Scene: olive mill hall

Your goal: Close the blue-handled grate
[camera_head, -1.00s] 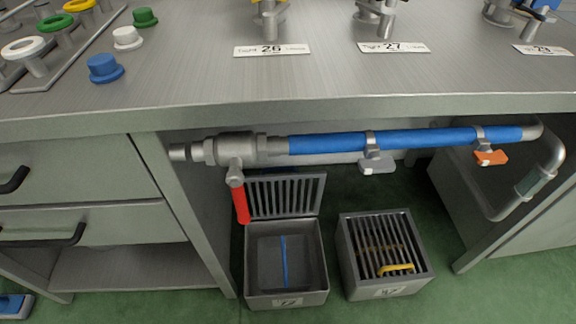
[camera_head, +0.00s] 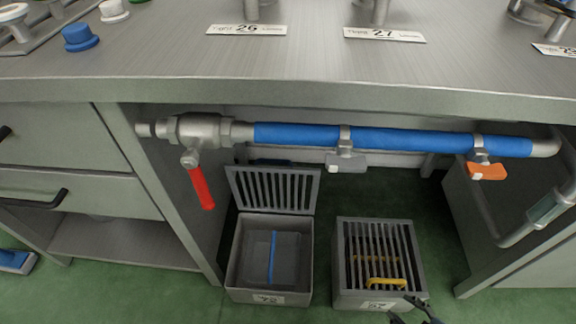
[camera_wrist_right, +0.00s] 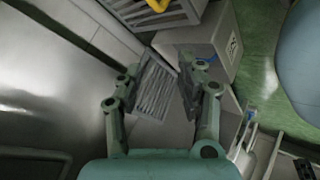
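The open grate (camera_head: 274,190) leans back, raised, at the rear of the left floor box (camera_head: 232,262) under the bench. A dark blue piece shows just behind its top edge; I cannot tell if it is the handle. A thin blue strip (camera_head: 272,256) shows inside the open box. The grate with the yellow handle (camera_head: 386,284) lies flat on the right box. My right gripper (camera_head: 411,309) shows only its dark fingertips, at the bottom edge in front of the right box. In the wrist view (camera_wrist_right: 160,82) its fingers stand apart with nothing held. My left gripper is out of view.
Above the boxes runs a blue pipe (camera_head: 395,141) with a red lever (camera_head: 201,188), a grey lever (camera_head: 346,162) and an orange lever (camera_head: 487,171). Drawers (camera_head: 70,195) stand left. Green floor (camera_head: 440,240) is free right of the boxes.

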